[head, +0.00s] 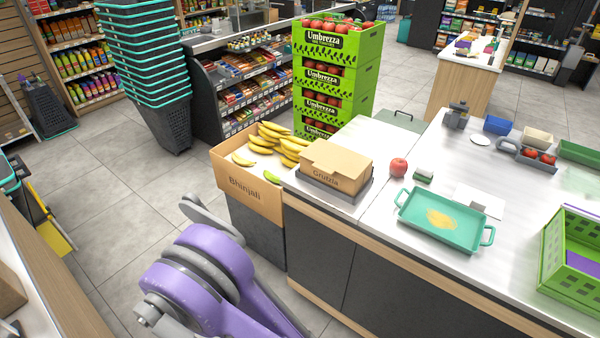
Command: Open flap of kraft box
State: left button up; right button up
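Part of my purple and grey arm (205,262) shows at the bottom, left of the counter and apart from the box. Neither of my grippers is in view.
An open cardboard box (246,196) of bananas stands left of the kraft box. A red apple (398,167) and a teal tray (420,228) are to its right. Bare counter lies in front of the teal tray.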

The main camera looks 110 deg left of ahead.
aim_at(329, 158)
jog(key=u, duration=3.5)
jog(key=i+j+u, duration=0.15)
jog(key=u, duration=0.2)
jog(key=i+j+u, duration=0.4)
jog(key=i+j, duration=0.25)
